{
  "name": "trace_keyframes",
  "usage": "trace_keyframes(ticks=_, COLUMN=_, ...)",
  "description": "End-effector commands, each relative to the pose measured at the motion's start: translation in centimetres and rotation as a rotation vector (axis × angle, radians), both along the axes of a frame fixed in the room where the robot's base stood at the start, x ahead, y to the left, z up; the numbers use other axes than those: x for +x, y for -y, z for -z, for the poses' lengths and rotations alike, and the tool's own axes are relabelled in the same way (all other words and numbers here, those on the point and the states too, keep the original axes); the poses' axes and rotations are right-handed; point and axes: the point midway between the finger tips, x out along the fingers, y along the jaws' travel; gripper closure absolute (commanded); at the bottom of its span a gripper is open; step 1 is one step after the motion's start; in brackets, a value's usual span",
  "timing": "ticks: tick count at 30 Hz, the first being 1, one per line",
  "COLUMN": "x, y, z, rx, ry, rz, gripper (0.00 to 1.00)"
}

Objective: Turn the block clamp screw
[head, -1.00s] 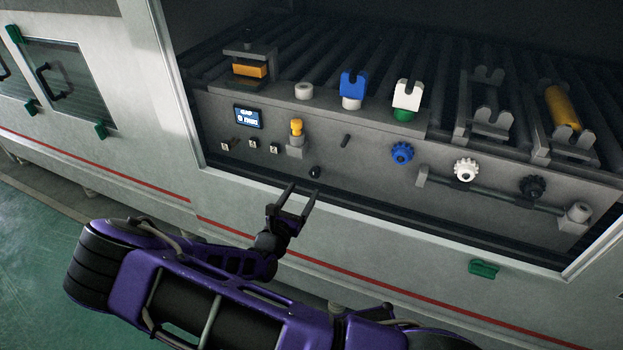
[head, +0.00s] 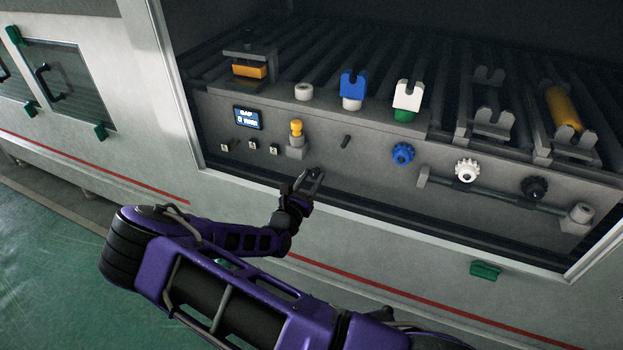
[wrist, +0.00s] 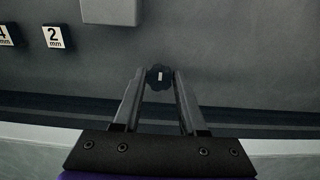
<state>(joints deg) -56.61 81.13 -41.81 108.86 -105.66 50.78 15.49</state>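The block clamp screw appears to be the small dark lobed knob (wrist: 158,80) with a white mark on its face, low on the grey panel. In the wrist view it sits between the tips of my gripper (wrist: 158,72). The two fingers are apart, one on each side of the knob, with what look like narrow gaps. I cannot tell how far the tips reach over it. In the head view my gripper (head: 310,178) is at the panel's lower edge and hides the knob. No object is held.
A dark peg (head: 345,141) and a blue knob (head: 402,153) are to the right. The opening's lower frame edge (head: 400,225) runs just below my gripper.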

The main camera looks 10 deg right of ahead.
Motion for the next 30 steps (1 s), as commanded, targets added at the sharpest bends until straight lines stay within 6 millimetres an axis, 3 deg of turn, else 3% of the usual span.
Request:
trace_keyframes(ticks=1, x=-0.02, y=0.01, z=0.0, rx=0.0, ry=0.0, rz=0.0, gripper=0.75)
trace_keyframes(ticks=5, x=-0.02, y=0.02, z=0.0, rx=0.0, ry=0.0, rz=0.001, gripper=0.99)
trace_keyframes(ticks=6, x=-0.03, y=0.01, z=0.0, rx=0.0, ry=0.0, rz=0.001, gripper=1.0)
trace_keyframes(ticks=17, x=-0.03, y=0.08, z=-0.15, rx=0.035, ry=0.023, rz=0.002, gripper=1.0)
trace_keyframes(ticks=30, x=-0.08, y=0.21, z=-0.26, rx=0.304, ry=0.202, rz=0.003, gripper=1.0)
